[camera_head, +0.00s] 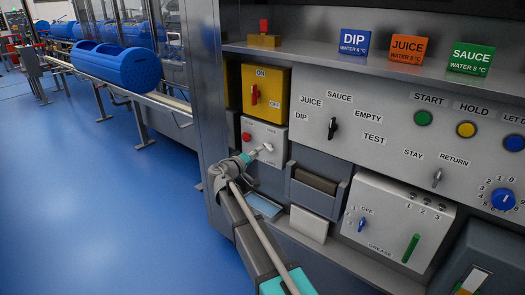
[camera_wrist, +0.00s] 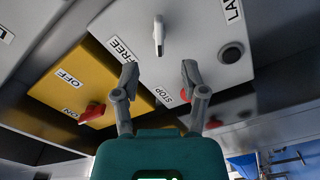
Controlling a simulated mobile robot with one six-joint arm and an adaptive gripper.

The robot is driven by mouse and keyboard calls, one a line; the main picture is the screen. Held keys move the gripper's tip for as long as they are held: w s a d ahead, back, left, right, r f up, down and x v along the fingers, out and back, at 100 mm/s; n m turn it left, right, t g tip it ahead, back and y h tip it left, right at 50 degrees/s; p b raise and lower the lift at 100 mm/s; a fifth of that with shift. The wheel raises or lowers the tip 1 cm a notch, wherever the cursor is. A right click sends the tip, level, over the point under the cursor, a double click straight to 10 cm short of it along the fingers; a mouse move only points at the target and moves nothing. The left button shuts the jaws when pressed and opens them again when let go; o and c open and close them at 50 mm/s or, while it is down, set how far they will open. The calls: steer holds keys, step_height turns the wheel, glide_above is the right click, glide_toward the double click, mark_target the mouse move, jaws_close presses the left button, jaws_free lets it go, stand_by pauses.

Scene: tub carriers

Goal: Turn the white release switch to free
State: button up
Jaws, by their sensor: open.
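The white release switch (camera_wrist: 159,36) is a small pale lever on a light grey panel in the wrist view. It stands roughly upright in that picture, between the FREE label (camera_wrist: 121,50) at its left and a partly cut-off label starting with LA (camera_wrist: 232,10) at its right. My gripper (camera_wrist: 160,76) is open, with its two fingertips apart and the switch beyond the gap between them. Nothing is between the fingers. In the head view my gripper (camera_head: 258,152) is in front of the small white box (camera_head: 277,136), and it partly hides that box; the switch is too small to read there.
The yellow ON/OFF box (camera_head: 266,80) with a red handle is directly above the white box. A red stop button (camera_head: 246,136) is close left of my gripper. Grey holders (camera_head: 317,190) stand at the right. The blue floor at the left is clear.

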steer(key=v, duration=0.5)
steer(key=shift+s+a, duration=0.15)
steer(key=shift+a, duration=0.05)
steer(key=shift+d, duration=0.1)
steer(key=s+d+f+m+g+y, duration=0.1)
steer(key=s+d+f+m+g, duration=0.1)
steer(key=s+d+f+g, duration=0.5)
steer(key=s+d+f+m+g+y, duration=0.1)
steer(key=s+d+f, duration=0.3)
steer(key=d, duration=0.8)
steer(key=s+d+f+g+y, duration=0.2)
steer(key=s+f+y, duration=0.1)
steer(key=s, duration=0.3)
steer(key=s+d+f+m+g+y, duration=0.1)
steer(key=s+f+g+y, duration=0.15)
steer(key=s, duration=0.35)
steer(key=s+d+f+g+y, duration=0.2)
steer(key=s+y, duration=0.2)
steer(key=s, duration=0.2)
step_height(320, 180, up, 30)
steer(key=p, duration=3)
steer(key=shift+w+f, duration=0.15)
steer(key=shift+w, duration=0.05)
